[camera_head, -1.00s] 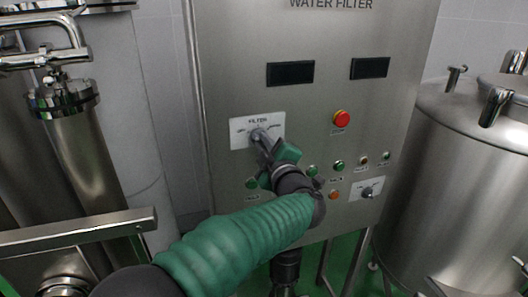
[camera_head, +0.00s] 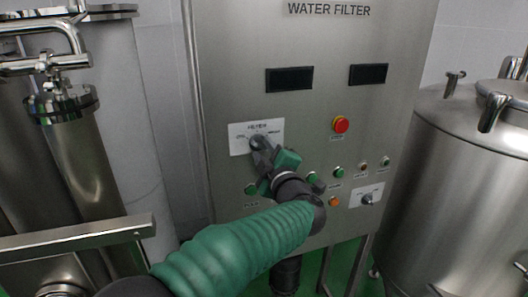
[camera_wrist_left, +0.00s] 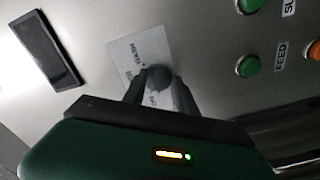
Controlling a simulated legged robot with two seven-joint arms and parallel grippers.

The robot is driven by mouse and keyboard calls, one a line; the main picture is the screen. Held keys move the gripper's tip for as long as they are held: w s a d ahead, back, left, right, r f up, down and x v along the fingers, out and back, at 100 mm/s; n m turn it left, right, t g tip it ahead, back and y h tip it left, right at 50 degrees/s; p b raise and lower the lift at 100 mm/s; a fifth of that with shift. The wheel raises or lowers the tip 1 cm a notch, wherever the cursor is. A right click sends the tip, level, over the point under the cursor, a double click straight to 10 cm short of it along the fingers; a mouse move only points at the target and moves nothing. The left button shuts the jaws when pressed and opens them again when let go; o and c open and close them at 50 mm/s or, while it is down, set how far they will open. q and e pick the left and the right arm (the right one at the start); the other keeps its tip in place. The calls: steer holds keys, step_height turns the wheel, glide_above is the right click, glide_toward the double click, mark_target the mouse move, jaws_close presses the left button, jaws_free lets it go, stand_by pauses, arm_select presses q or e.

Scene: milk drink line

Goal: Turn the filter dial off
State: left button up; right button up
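The filter dial (camera_head: 257,142) is a grey knob on a white label plate (camera_head: 240,140) at the left of the metal panel. My left gripper (camera_head: 261,152) reaches it from below right, its dark fingers at the knob. In the left wrist view the dial (camera_wrist_left: 159,74) sits between the two fingertips (camera_wrist_left: 160,82), one on each side, and they appear to touch it. The fingers and the view angle partly hide the dial, so its exact setting is hard to read. My right gripper is not in view.
The water filter panel (camera_head: 390,30) has two dark displays, a red button (camera_head: 341,124), several green and orange buttons, and a second dial (camera_head: 367,199) at lower right. A steel tank (camera_head: 450,190) stands on the right. Steel pipework (camera_head: 75,150) and a horizontal bar (camera_head: 75,238) are on the left.

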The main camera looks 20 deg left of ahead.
arm_select(q)
steer(key=shift+s+d, duration=0.1)
steer(key=b+v, duration=0.4)
steer(key=v, duration=1.2)
steer(key=shift+s+d, duration=0.2)
steer(key=shift+d, duration=0.05)
